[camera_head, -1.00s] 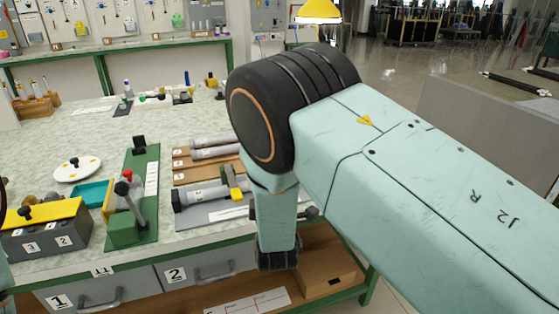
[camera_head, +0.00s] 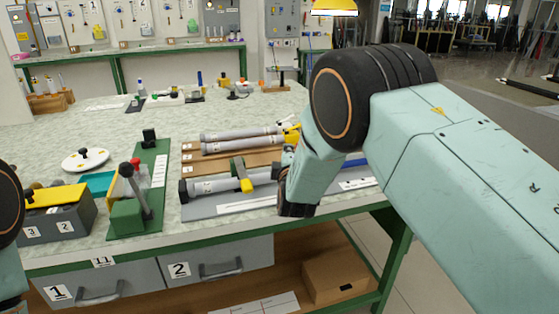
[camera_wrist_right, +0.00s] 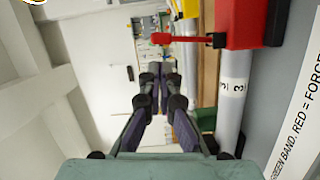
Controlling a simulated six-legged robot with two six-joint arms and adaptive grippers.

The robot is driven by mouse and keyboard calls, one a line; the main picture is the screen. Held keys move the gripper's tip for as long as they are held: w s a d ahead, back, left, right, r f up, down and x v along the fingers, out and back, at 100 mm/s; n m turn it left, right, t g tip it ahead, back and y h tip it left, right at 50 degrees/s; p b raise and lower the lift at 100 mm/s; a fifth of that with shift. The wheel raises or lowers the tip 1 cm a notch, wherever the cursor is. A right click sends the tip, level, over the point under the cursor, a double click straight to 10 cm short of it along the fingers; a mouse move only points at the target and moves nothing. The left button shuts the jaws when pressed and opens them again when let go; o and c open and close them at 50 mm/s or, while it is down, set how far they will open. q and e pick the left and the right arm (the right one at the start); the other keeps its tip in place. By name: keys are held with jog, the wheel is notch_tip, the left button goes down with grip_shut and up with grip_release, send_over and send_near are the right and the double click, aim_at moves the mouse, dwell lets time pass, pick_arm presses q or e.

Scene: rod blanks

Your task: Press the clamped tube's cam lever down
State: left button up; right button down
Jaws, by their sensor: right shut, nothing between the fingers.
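In the head view a grey tube (camera_head: 207,186) lies along a grey plate (camera_head: 220,209) at the bench front. A dark green clamp with a yellow lever (camera_head: 246,184) sits across it. In the right wrist view my right gripper (camera_wrist_right: 155,72) is shut and empty. Right of it is a grey tube (camera_wrist_right: 231,105) marked 3. A red block (camera_wrist_right: 240,22) sits over this tube, with a red lever (camera_wrist_right: 172,39) reaching left, beyond the fingertips. I cannot tell whether they touch. My left gripper is out of view.
Left of the plate stands a green fixture (camera_head: 128,216) with an upright black-knobbed lever. A grey box (camera_head: 62,222) with a yellow top is further left. Behind the plate, more tubes (camera_head: 240,133) lie on a wooden rack.

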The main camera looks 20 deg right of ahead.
jog(key=shift+d+f, duration=0.1)
jog(key=shift+d, duration=0.55)
jog(key=shift+d, duration=0.15)
